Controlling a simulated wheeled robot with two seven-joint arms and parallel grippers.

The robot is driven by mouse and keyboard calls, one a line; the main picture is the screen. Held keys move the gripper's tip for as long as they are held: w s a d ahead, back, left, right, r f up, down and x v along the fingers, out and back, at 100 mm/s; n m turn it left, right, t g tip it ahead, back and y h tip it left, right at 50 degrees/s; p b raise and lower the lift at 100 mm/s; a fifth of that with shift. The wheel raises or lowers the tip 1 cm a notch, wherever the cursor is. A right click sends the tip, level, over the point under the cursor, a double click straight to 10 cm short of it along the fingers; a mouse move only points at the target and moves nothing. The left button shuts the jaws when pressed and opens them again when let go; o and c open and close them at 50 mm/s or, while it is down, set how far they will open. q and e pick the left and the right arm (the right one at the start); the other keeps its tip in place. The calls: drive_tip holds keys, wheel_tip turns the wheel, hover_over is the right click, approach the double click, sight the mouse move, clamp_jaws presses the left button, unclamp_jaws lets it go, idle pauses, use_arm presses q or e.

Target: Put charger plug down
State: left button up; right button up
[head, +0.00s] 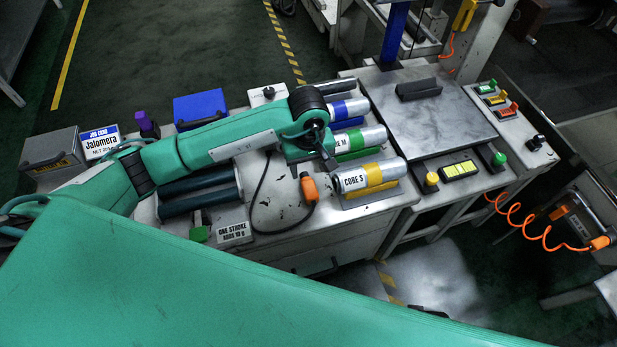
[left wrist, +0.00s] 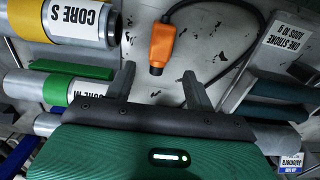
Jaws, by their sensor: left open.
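The charger plug (head: 309,188) is orange with a black cable and lies on the worn white bench top in the head view. It also shows in the left wrist view (left wrist: 161,46), just beyond my fingertips. My left gripper (head: 312,171) is above the bench behind the plug. In the left wrist view my left gripper (left wrist: 157,76) has its two dark fingers apart with nothing between them. The plug appears apart from both fingers. The cable (head: 258,195) curves left across the bench. My right gripper is not in view.
Silver rolls with coloured bands, including CORE S (head: 365,179), lie right of the plug. Dark rollers (head: 202,197) and the ONE STROKE block (head: 234,227) stand to the left. A metal press plate (head: 430,110) is farther right. Bench space in front of the plug is clear.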

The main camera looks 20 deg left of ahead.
use_arm(q)
wheel_tip(320, 180, up, 4)
drive_tip(key=shift+f, duration=0.1)
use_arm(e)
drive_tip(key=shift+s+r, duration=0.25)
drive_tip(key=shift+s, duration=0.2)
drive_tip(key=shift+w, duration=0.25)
